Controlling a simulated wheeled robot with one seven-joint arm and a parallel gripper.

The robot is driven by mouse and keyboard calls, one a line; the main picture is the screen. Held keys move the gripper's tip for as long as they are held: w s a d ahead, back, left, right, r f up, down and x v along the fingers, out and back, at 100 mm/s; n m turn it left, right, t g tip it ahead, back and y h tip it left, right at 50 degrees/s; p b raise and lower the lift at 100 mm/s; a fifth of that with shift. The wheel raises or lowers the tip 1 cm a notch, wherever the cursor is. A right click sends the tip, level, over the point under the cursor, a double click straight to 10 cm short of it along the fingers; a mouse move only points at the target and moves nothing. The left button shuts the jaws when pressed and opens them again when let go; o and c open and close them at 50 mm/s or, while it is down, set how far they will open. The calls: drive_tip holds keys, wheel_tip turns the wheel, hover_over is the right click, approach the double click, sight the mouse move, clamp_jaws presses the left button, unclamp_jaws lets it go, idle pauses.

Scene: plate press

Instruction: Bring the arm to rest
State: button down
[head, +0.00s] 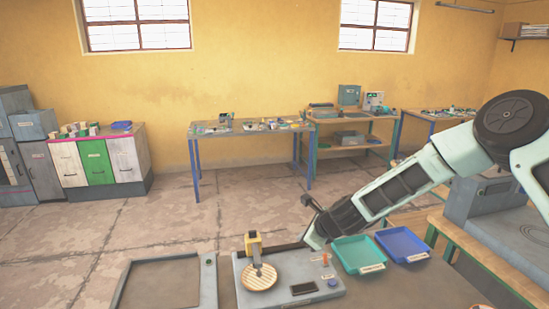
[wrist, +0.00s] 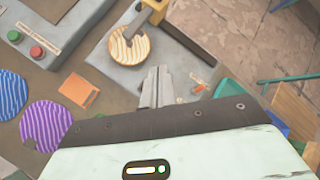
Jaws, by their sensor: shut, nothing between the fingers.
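My arm reaches in from the right in the head view, bent down toward the workbench. My gripper's pale hand (head: 313,234) is above the bench, beside the press; its fingertips are hard to make out there. In the wrist view my gripper (wrist: 158,74) has its fingers together and empty, apart from the plate. A round, striped wooden plate (head: 260,279) lies on the grey press base (head: 238,284), under the yellow press head (head: 254,246). The plate also shows in the wrist view (wrist: 128,46), with the press tip over its middle.
A teal tray (head: 358,252) and a blue tray (head: 402,243) stand right of the press. A grey frame tray (head: 162,286) is at left. The wrist view shows a blue striped disc (wrist: 12,93), a purple striped disc (wrist: 46,125) and an orange card (wrist: 78,96).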

drive_tip(key=s+a+r+n+g+b, duration=0.2)
drive_tip(key=s+a+r+n, duration=0.15)
drive_tip(key=s+n, duration=0.65)
drive_tip(key=s+a+r+n+g+b, duration=0.2)
drive_tip(key=s+a+n+g, duration=0.15)
drive_tip(key=s+n, duration=0.6)
drive_tip(key=s+d+n+h+b, duration=0.1)
drive_tip(key=s+d+n, duration=0.2)
drive_tip(key=s, duration=0.4)
drive_tip(key=s+d+n+g+h+b, duration=0.1)
drive_tip(key=s+d+n, duration=0.3)
drive_tip(key=s, duration=0.4)
drive_tip(key=s+d+r+n+h+b, duration=0.1)
drive_tip(key=s+d+n, duration=0.3)
drive_tip(key=s, duration=0.4)
drive_tip(key=shift+s+n+h+b, duration=0.25)
drive_tip(key=shift+n+h+b, duration=0.1)
drive_tip(key=shift+h+b, duration=0.45)
